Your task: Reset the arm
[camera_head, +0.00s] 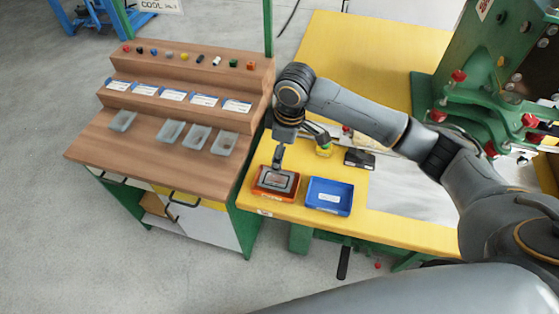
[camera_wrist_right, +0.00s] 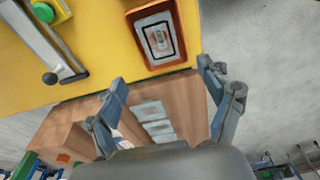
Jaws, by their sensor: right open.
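My right arm (camera_head: 360,108) comes in from the right in the head view and bends down over the yellow table (camera_head: 425,231). Its gripper (camera_head: 279,157) hangs above the orange tray (camera_head: 273,195) at the table's left front corner. In the right wrist view the two fingers of the gripper (camera_wrist_right: 163,73) stand wide apart with nothing between them. The orange tray (camera_wrist_right: 180,62) lies beyond the fingertips and holds a flat grey piece with a dark frame (camera_wrist_right: 159,40). My left gripper is not in view.
A blue tray (camera_head: 329,209) sits right of the orange one. Behind are a dark box (camera_head: 360,159) and a green button on a yellow base (camera_head: 323,149). A green press (camera_head: 490,85) stands right. A wooden stepped bench (camera_head: 160,150) with several grey bins adjoins the table on the left.

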